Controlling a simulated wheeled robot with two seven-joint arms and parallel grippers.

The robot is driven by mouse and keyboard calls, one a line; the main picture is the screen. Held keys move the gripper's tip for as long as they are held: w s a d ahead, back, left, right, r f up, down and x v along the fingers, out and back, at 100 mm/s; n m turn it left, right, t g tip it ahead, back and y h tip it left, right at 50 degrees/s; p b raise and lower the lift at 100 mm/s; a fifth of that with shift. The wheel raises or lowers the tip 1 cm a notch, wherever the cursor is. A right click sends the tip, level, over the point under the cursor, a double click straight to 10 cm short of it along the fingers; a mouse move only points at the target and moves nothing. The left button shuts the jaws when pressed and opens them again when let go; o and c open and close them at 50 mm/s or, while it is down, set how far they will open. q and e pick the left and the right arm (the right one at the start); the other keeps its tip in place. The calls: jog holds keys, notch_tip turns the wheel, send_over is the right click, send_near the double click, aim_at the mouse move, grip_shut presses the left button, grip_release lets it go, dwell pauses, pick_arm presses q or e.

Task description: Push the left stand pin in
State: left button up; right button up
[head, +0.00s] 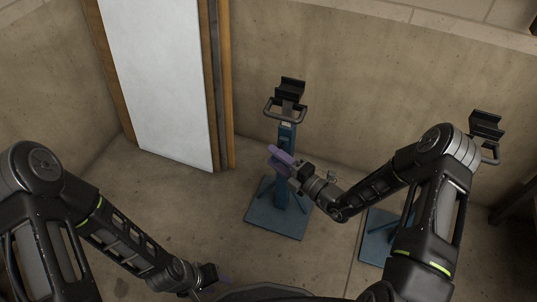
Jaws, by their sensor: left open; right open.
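The left stand (287,134) is a blue post on a square blue base, with a black cradle (291,88) and a grey handle bar on top. My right gripper (280,156), with purple fingers, is in front of the middle of this post and covers part of it. It is open, and no object shows between its fingers. I cannot tell whether it touches the post. The stand's pin cannot be made out. My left gripper (223,280) is low in the picture, well away from the stand, open and partly hidden, with only a little purple showing.
A second stand with a black cradle (486,124) is at the right, mostly hidden behind my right arm. A white panel (160,80) with wooden edges leans on the concrete wall (370,75). The floor (170,205) left of the left stand is clear.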

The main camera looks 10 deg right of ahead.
jog(key=shift+x, duration=1.5)
jog(key=shift+c, duration=0.5)
grip_shut()
